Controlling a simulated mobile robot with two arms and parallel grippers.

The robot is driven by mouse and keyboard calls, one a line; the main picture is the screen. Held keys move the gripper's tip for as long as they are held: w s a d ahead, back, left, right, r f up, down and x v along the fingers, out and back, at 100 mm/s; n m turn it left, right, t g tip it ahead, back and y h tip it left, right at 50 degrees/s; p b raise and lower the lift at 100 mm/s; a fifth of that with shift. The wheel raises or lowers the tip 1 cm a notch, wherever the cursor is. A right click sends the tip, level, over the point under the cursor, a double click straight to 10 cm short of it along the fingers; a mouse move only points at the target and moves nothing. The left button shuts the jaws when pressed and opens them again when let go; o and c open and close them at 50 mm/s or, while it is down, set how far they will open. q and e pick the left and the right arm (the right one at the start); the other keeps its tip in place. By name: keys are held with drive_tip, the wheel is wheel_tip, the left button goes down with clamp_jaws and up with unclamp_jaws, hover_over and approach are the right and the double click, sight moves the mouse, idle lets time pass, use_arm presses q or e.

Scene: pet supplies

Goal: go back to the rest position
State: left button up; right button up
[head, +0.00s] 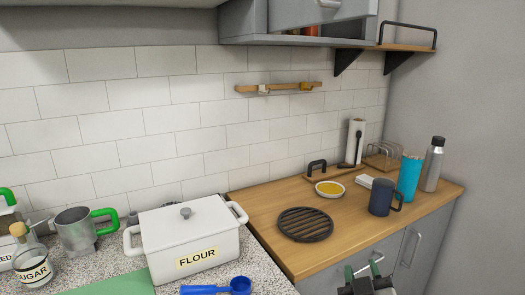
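My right gripper (363,269) shows at the bottom edge, right of centre, in front of the wooden counter's cabinet. Its two dark fingers with green parts stand apart, and I see nothing between them. The lower part of this gripper is cut off by the frame. My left gripper is not in view.
The wooden counter (262,205) holds a black trivet (305,224), a yellow-filled bowl (329,189), a dark mug (381,197), a blue tumbler (409,177) and a steel bottle (433,165). A white flour box (188,235), blue scoop (217,288) and sugar jar (32,262) stand on the speckled counter.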

drive_tip(key=s+d+f+m+g+y, duration=0.1)
drive_tip(key=s+f+g+y, duration=0.2)
drive_tip(key=s+f+g, duration=1.65)
drive_tip(key=s+f+t, duration=0.2)
drive_tip(key=s+f, duration=0.2)
drive_tip(key=f, duration=1.1)
drive_tip(key=s+f+t, duration=0.1)
drive_tip(key=s+f, duration=0.2)
drive_tip(key=f, duration=1.2)
drive_tip(key=s+d+f, duration=0.3)
drive_tip(key=s+f, duration=1.1)
drive_tip(key=s, duration=0.2)
drive_tip(key=shift+f+g, duration=0.4)
drive_tip(key=shift+g, duration=0.05)
